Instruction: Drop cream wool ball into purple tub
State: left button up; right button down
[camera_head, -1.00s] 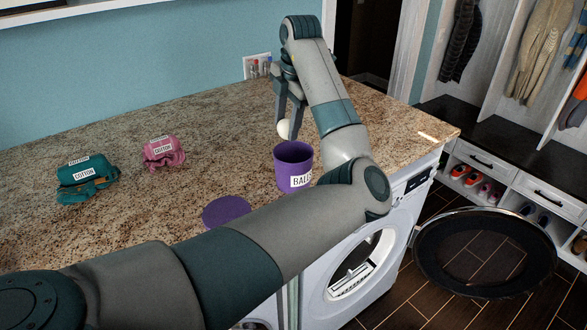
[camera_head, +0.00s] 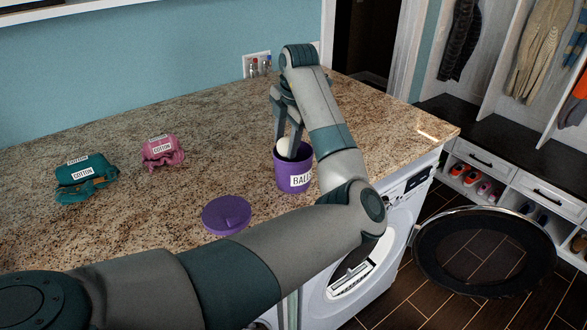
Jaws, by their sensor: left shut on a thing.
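The purple tub (camera_head: 291,178) stands upright and open on the granite counter, with a white label that reads "BAL" in part. My left gripper (camera_head: 287,146) points down at the tub's mouth and is shut on the cream wool ball (camera_head: 284,147). The ball is at the level of the tub's rim, partly inside the opening. The fingers hide part of the ball. The purple lid (camera_head: 227,214) lies on the counter in front and to the left of the tub. My right gripper is not in view.
A teal bundle (camera_head: 86,180) and a pink bundle (camera_head: 162,152), both labelled "COTTON", lie on the counter (camera_head: 120,235) at the left. A wall outlet (camera_head: 258,65) is behind. A white washer with its round door (camera_head: 484,252) open stands below at the right.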

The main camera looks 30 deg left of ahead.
pick_arm(q)
jog(key=o, duration=1.1)
jog(key=shift+o, duration=0.2)
jog(key=shift+r, duration=0.15)
jog(key=shift+d+r+b, duration=0.2)
jog(key=shift+r+b, duration=0.3)
jog(key=shift+r, duration=0.05)
jog(key=b+v, duration=0.5)
jog(key=v, duration=1.1)
jog(key=shift+f, duration=0.1)
